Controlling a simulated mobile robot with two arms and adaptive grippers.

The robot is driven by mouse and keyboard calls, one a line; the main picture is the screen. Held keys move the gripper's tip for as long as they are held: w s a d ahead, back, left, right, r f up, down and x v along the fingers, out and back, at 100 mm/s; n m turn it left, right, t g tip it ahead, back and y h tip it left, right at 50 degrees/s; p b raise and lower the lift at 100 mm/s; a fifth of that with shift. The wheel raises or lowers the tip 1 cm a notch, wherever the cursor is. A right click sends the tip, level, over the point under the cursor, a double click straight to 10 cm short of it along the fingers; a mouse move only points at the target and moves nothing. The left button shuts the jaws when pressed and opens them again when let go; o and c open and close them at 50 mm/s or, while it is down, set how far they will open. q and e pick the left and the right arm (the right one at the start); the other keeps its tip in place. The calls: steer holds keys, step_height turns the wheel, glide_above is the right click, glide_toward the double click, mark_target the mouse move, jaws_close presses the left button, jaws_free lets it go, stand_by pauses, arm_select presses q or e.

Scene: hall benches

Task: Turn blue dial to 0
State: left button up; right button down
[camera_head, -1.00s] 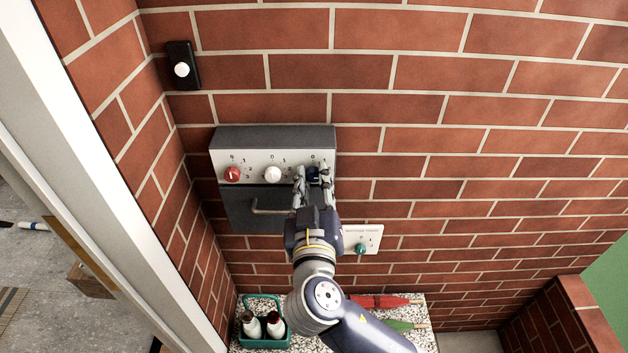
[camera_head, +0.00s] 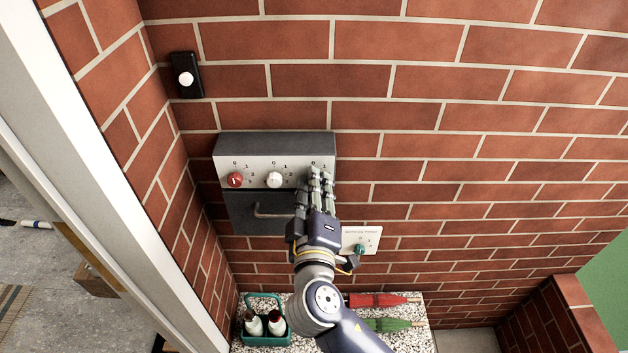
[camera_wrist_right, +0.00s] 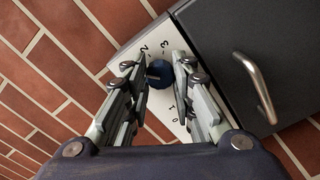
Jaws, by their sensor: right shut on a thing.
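The blue dial (camera_wrist_right: 160,74) shows in the right wrist view between the fingertips of my right gripper (camera_wrist_right: 158,72), which is shut on it. Marks such as 0, 1, 2 and 3 are printed around it on a pale panel (camera_wrist_right: 148,50). In the head view my right gripper (camera_head: 316,177) is at the right end of the control box's panel (camera_head: 254,172) and hides the blue dial. A red dial (camera_head: 235,179) and a white dial (camera_head: 274,180) sit to its left. My left gripper is not in view.
The dark box has a metal handle (camera_head: 268,214) below the dials. A plate with a teal knob (camera_head: 360,248) is at lower right, near my wrist. A black wall switch (camera_head: 186,76) is at upper left. A teal caddy (camera_head: 264,340) with bottles stands on the speckled surface below.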

steer(key=n+p, duration=0.1)
steer(key=n, duration=0.2)
steer(key=n+p, duration=0.2)
steer(key=n, duration=0.1)
steer(key=n+p, duration=0.2)
steer(key=n, duration=0.1)
steer(key=shift+r, duration=0.25)
steer(key=shift+n, duration=0.4)
steer(key=c, duration=1.3)
jaws_free()
steer(key=shift+c, duration=0.2)
steer(key=shift+f, duration=0.1)
steer(key=s, duration=1.2)
